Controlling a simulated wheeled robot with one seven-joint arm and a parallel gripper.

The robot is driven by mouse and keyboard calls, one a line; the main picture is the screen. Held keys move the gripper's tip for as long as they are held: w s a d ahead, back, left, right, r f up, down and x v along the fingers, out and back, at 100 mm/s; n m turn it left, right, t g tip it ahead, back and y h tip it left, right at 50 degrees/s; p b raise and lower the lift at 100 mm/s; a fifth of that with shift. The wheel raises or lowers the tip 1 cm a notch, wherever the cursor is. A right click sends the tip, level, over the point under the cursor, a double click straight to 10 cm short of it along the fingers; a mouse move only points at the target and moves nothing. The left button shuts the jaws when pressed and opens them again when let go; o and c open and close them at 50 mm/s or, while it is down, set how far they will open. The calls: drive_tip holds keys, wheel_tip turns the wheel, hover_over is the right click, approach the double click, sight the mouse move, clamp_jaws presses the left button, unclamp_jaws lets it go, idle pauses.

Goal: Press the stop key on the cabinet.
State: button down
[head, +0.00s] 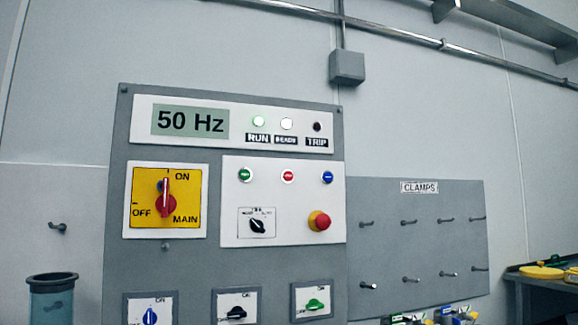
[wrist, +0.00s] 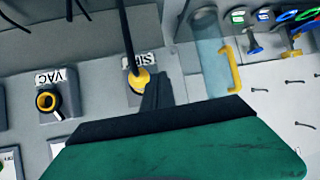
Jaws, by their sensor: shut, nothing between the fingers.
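The grey cabinet (head: 225,90) stands left of centre in the head view. On its white key panel is a row of three small round keys. The red stop key (head: 288,176) is in the middle, between a green key (head: 245,175) and a blue key (head: 327,177). The display (head: 191,121) reads 50 Hz. My gripper (wrist: 157,82) shows in the wrist view as dark, shut fingers with nothing held, in front of a cabled socket. It is absent from the head view, and the stop key is absent from the wrist view.
A red mushroom button (head: 319,221) and a black selector (head: 257,226) sit below the keys. A yellow main switch (head: 166,200) is at left, turned to ON. The wrist view shows a VAC socket (wrist: 47,101), a black cable (wrist: 126,35) and a clear cylinder (wrist: 208,50).

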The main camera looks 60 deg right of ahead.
drive_tip(key=s+d+r+m+h+p, duration=0.1)
drive_tip(key=s+d+r+m+h, duration=0.2)
drive_tip(key=d+r, duration=0.95)
drive_tip(key=m+g+h+p, duration=0.1)
drive_tip(key=m+g+h, duration=0.65)
drive_tip(key=h, duration=0.65)
approach(291, 177)
drive_tip(key=s+a+r+m+t, duration=0.15)
drive_tip(key=s+r, duration=0.25)
drive_tip(key=s, duration=0.4)
drive_tip(key=shift+w+r, duration=0.1)
drive_tip(key=shift+w+d+g+p, duration=0.1)
drive_tip(key=shift+g+p, duration=0.2)
drive_tip(key=w+d+p, duration=0.5)
drive_tip(key=shift+w+d+r+p, duration=0.15)
drive_tip(key=shift+w+d+p, duration=0.05)
drive_tip(key=shift+p, duration=0.15)
drive_tip(key=shift+w+d, duration=0.35)
